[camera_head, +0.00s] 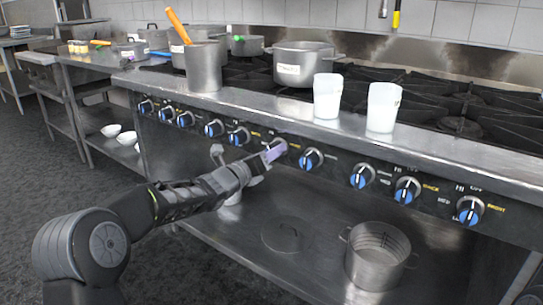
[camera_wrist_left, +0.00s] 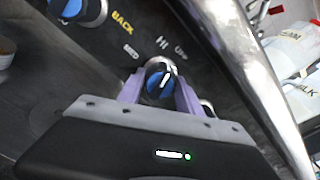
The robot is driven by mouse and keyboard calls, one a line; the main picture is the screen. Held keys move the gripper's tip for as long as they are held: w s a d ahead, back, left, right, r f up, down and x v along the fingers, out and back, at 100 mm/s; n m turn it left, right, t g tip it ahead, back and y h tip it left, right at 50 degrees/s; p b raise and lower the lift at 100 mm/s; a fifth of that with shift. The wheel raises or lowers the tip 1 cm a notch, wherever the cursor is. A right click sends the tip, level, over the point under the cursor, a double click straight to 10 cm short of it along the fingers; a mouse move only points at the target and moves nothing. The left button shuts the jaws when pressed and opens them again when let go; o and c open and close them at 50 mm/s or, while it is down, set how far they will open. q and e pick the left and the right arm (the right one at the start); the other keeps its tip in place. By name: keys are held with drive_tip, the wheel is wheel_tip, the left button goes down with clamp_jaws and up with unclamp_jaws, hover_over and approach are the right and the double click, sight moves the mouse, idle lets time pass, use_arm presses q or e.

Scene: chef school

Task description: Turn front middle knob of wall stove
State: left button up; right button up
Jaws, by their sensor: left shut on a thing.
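The wall stove (camera_head: 335,158) stands across the head view, with a row of blue-faced knobs along its front panel. My left gripper (camera_head: 275,150) reaches in from the left and is at a knob near the middle of the row. In the left wrist view the gripper's purple fingers (camera_wrist_left: 160,90) stand on either side of one blue knob (camera_wrist_left: 159,82) with a white mark, and are shut on it. In the head view the gripper hides most of that knob. My right gripper is not in view.
Two white containers (camera_head: 327,96) (camera_head: 382,107) stand on the stove's front ledge. A colander pot (camera_head: 378,258) and a lid (camera_head: 282,237) lie on the shelf below. Neighbouring knobs (camera_head: 311,159) sit close to the gripper.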

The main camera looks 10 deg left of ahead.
use_arm(q)
drive_tip(key=n, duration=0.2)
drive_tip(key=shift+n, duration=0.4)
drive_tip(key=n, duration=0.3)
drive_tip(key=shift+n, duration=0.3)
drive_tip(key=n+p, duration=0.1)
drive_tip(key=n, duration=0.2)
drive_tip(key=shift+n, duration=0.3)
drive_tip(key=n+p, duration=0.1)
drive_tip(key=n, duration=0.3)
drive_tip(key=shift+r+n+p, duration=0.1)
drive_tip(key=shift+n+p, duration=0.2)
drive_tip(key=shift+p, duration=0.05)
drive_tip(key=n+p, duration=0.1)
drive_tip(key=n, duration=0.2)
drive_tip(key=shift+n+p, duration=0.3)
drive_tip(key=n+p, duration=0.2)
drive_tip(key=n, duration=0.2)
drive_tip(key=shift+n, duration=0.3)
drive_tip(key=n+p, duration=0.1)
drive_tip(key=n, duration=0.2)
drive_tip(key=shift+p, duration=0.35)
drive_tip(key=shift+n+p, duration=0.4)
drive_tip(key=shift+n, duration=0.9)
